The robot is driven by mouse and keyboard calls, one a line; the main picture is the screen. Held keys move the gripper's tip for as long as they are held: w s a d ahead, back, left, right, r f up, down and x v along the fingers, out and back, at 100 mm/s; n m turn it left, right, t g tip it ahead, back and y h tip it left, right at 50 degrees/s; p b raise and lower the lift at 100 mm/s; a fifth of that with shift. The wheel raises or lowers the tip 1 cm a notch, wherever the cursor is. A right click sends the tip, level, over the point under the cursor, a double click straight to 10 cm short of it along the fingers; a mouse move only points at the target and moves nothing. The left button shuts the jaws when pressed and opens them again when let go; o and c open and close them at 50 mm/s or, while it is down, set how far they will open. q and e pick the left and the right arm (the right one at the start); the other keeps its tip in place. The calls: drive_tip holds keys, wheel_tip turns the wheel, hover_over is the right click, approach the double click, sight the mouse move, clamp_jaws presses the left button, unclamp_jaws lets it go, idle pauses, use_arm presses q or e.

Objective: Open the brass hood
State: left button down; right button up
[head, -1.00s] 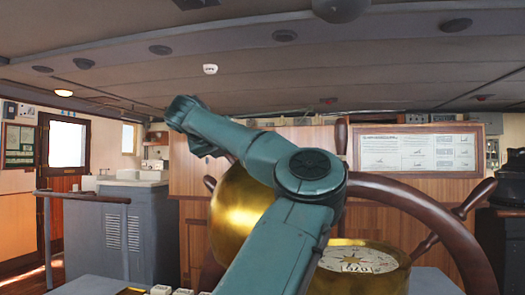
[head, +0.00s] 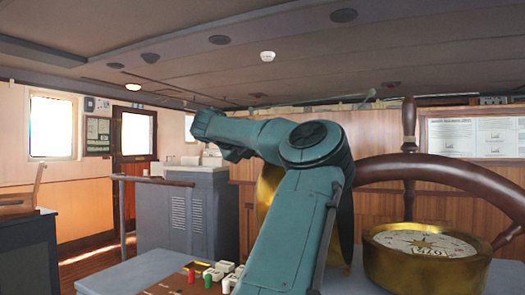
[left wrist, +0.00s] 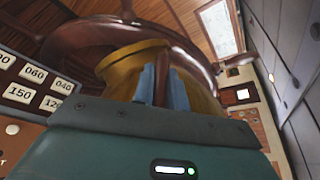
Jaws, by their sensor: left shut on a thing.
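The brass hood (head: 268,188) shows as a gold curve behind my left arm in the head view, mostly hidden by it. In the left wrist view the brass hood (left wrist: 122,68) is a rounded gold body just beyond the fingers. My left gripper (left wrist: 164,88) has its two blue-grey fingers shut on a dark brown handle-like piece in front of the hood. How this piece joins the hood is hidden. A brass compass bowl (head: 425,268) with a white card stands to the right in the head view. My right gripper is not in view.
The wooden steering wheel (head: 450,172) curves close behind the compass and hood. A console panel with red and green knobs (head: 207,280) is below my arm. A grey cabinet (head: 190,215) stands at left. Number buttons (left wrist: 33,73) are left in the wrist view.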

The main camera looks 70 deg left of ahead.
use_arm(q)
drive_tip(key=c, duration=1.4)
unclamp_jaws()
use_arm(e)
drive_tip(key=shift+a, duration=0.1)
use_arm(q)
drive_tip(key=b+v, duration=0.1)
drive_tip(key=v, duration=1.2)
drive_tip(key=shift+b, duration=0.4)
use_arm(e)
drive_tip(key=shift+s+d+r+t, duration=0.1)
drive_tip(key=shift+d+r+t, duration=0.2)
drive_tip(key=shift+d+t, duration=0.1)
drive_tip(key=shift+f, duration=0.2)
use_arm(q)
drive_tip(key=shift+s, duration=0.1)
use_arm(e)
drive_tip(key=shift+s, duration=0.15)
